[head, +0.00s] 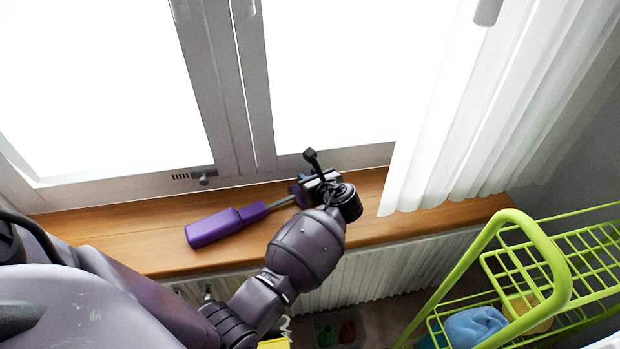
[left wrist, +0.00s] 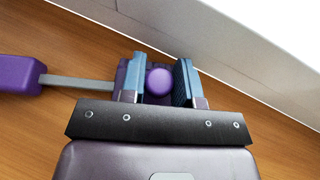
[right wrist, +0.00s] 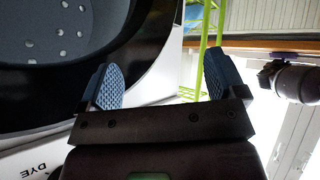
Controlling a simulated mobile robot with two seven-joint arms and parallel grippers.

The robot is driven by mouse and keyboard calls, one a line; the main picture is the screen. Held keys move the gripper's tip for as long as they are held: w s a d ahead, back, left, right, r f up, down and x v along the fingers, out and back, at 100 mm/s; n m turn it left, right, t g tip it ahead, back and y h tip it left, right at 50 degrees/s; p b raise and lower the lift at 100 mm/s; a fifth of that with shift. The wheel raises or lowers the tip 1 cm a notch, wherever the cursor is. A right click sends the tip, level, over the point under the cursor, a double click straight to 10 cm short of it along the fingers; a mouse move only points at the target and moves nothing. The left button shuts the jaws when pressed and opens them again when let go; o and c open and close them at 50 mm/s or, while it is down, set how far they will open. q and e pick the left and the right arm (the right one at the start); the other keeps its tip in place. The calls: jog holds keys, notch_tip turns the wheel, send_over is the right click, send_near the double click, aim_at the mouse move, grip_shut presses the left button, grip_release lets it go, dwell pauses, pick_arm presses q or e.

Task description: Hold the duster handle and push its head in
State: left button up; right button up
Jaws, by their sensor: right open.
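The purple duster (head: 213,228) lies on the wooden sill. Its broad purple block is at the left, and a narrower collar and a grey rod run right to my left gripper (head: 312,185). In the left wrist view, the rod (left wrist: 82,84) runs under the left jaw, and a round purple knob (left wrist: 159,80), seemingly the end of the handle, sits snugly between the jaws of my left gripper (left wrist: 160,75). The jaws hide how rod and knob join. My right gripper (right wrist: 163,82) is open and empty, away from the duster; it is not in the head view.
The window frame (head: 235,90) rises behind the sill (head: 150,240), and a white curtain (head: 480,110) hangs at right. A green rack (head: 545,260) stands at lower right, holding a blue cloth (head: 475,326). A round, dark-rimmed opening (right wrist: 150,60) lies by my right gripper.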

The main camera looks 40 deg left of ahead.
pick_arm(q)
grip_shut()
jog(key=o, duration=0.8)
grip_release()
jog(key=v, duration=1.2)
